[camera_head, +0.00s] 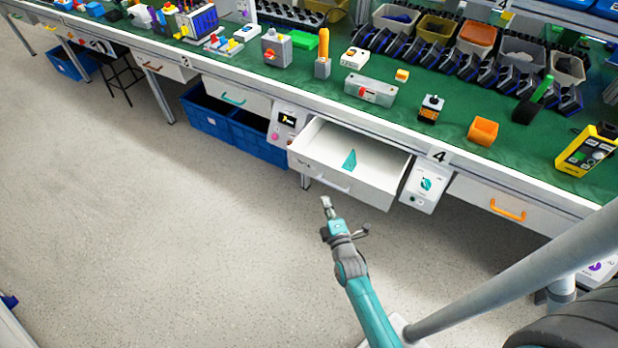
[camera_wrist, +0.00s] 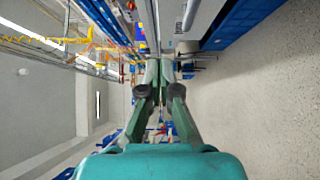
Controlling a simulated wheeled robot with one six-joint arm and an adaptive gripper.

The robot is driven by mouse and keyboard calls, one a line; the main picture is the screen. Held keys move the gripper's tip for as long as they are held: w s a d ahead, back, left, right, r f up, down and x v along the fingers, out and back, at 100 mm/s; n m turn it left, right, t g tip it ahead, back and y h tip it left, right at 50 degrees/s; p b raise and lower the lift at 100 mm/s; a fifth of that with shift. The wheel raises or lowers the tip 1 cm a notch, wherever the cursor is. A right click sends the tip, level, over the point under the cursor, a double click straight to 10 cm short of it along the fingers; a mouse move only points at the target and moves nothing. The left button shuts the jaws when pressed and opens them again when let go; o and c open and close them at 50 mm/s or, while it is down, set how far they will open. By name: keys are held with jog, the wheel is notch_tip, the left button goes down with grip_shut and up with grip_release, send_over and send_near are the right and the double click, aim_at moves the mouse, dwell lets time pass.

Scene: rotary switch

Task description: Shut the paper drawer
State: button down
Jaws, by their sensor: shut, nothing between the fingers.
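A white drawer (camera_head: 310,150) stands pulled out from the bench front, near the middle of the head view. A small teal wedge-shaped piece (camera_head: 350,159) stands inside it; no paper can be made out. The drawer has a pale handle (camera_head: 331,183) on its front. My gripper (camera_head: 326,201) is shut and empty. It is in front of the drawer in the head view, just below the handle in the picture, with no clear contact. The wrist view shows the fingers (camera_wrist: 158,68) together, pointing along the bench front; I cannot make out the drawer there with certainty.
A box with a dial (camera_head: 424,187) hangs right of the drawer, and a panel with a small display (camera_head: 287,121) hangs left. A drawer with an orange handle (camera_head: 508,210) is shut farther right. Blue crates (camera_head: 258,138) stand under the bench. The floor (camera_head: 180,220) in front is clear.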

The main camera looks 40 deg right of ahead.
send_near(322, 163)
jog(key=w, duration=0.5)
jog(key=shift+f, duration=0.15)
jog(key=shift+w+d, duration=0.25)
jog(key=shift+d, duration=0.35)
jog(key=shift+w+d, duration=0.25)
jog(key=shift+d, duration=0.35)
jog(key=shift+d, duration=0.15)
